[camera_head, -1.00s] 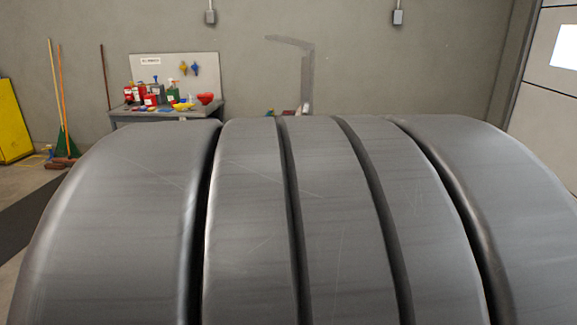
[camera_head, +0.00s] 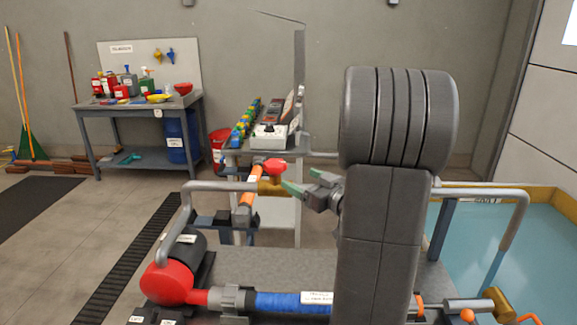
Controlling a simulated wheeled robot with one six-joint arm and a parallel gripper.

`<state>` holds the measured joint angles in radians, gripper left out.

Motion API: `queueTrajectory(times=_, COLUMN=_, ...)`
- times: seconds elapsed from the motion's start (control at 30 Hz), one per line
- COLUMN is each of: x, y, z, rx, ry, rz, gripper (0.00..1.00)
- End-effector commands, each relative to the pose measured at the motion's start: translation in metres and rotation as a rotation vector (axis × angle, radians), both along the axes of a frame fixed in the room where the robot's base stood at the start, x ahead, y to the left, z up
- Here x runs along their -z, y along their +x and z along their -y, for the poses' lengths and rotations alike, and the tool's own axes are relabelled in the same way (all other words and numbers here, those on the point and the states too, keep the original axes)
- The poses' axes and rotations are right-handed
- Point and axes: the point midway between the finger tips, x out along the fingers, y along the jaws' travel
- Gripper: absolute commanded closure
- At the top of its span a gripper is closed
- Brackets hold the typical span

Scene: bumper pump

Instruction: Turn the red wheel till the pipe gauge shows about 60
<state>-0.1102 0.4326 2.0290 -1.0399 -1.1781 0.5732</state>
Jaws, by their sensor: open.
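A small red round part (camera_head: 276,167), which looks like the red wheel, sits at the upper end of an orange pipe (camera_head: 247,190) left of centre. I cannot make out its spokes or angle. My gripper (camera_head: 301,181) has green-tipped fingers, spread apart and empty. In the picture it is just right of and below the red part, with a gap between them. No pipe gauge with a readable dial shows; my arm hides much of the middle right.
A grey pump bench (camera_head: 262,262) carries a red pump (camera_head: 168,282), blue pipe (camera_head: 275,302) and a grey rail. A control box (camera_head: 268,131) stands behind. A tool table (camera_head: 140,108) is at the back left; a blue basin (camera_head: 478,255) lies right.

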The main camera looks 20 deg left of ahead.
Motion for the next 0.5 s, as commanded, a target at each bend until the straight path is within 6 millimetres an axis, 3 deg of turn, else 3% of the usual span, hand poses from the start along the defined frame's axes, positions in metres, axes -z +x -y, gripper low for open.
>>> queueTrajectory(times=0.23, x=-0.001, y=0.011, z=-0.023, rx=-0.013, ry=0.003, rz=0.002, gripper=0.20)
queueTrajectory(times=0.5, x=-0.001, y=0.040, z=-0.073, rx=-0.012, ry=0.003, rz=0.002, gripper=0.20)
